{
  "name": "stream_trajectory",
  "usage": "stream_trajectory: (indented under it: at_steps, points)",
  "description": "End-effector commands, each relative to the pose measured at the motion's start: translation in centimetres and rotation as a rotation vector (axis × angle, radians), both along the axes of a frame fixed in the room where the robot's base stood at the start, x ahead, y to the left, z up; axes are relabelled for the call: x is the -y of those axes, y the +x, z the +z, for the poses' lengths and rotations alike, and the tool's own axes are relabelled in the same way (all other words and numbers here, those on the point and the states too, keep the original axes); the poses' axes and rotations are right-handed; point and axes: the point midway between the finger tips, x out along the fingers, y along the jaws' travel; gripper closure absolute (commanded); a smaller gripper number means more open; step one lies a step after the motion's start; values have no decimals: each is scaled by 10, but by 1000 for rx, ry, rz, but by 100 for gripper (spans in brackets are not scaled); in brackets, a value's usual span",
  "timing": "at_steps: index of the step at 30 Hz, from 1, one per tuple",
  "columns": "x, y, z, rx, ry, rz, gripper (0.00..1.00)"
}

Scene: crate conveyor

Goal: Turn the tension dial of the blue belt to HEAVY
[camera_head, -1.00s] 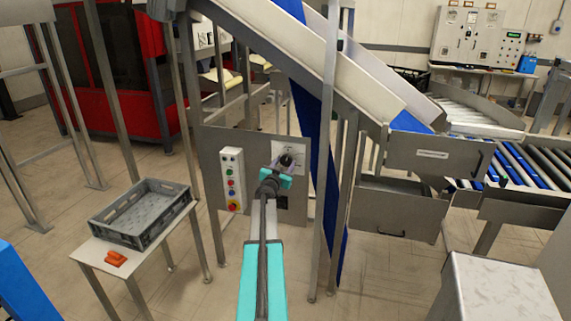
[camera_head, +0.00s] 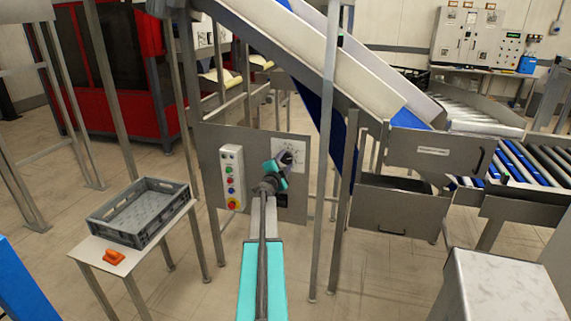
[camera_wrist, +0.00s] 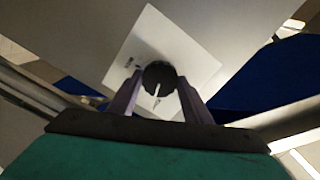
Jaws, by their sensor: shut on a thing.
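The black tension dial (camera_wrist: 158,74) sits on a white plate (camera_wrist: 190,50), with a pale pointer line across its face. In the head view the dial (camera_head: 286,157) is on the grey panel under the sloping conveyor, partly covered by my gripper. My gripper (camera_head: 282,163) is shut on the dial and tilted to the right. In the wrist view its fingers (camera_wrist: 158,90) stand on either side of the knob. The plate's lettering is too small to read. The blue belt (camera_head: 344,150) hangs below the incline, right of the panel.
A control box (camera_head: 231,178) with coloured buttons is left of the dial. A metal post (camera_head: 325,200) stands close on the right. A grey crate (camera_head: 150,210) and orange object (camera_head: 114,257) are on a small table at left.

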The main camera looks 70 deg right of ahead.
Motion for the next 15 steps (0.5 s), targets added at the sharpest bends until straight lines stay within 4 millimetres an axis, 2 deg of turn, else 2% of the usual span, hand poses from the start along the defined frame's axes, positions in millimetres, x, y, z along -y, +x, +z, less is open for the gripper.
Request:
stream_trajectory:
  at_steps: [1, 15]
  points:
    - [-2, -1, -6, 45, 6, -1, 78]
    - [-2, -1, -8, 490, 32, -2, 78]
